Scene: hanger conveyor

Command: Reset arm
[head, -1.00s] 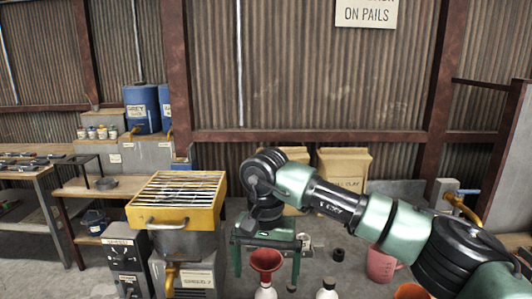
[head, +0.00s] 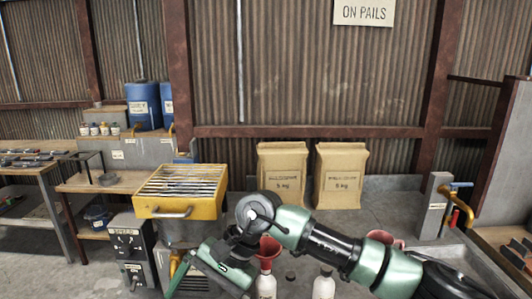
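My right arm comes in from the lower right and bends over the front of the bench. Its green gripper (head: 210,285) hangs down at the bottom of the view, tilted. The fingers look spread with nothing between them, though their tips are near or past the lower edge. The gripper is in front of the machine with the yellow grate-topped hopper (head: 181,211) and left of a red funnel (head: 268,250) set in a white bottle (head: 265,286). The wrist partly covers the funnel. My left gripper is not in view.
A second white bottle (head: 324,286) stands below my forearm. Two tan paper sacks (head: 282,176) (head: 341,176) stand against the wall.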

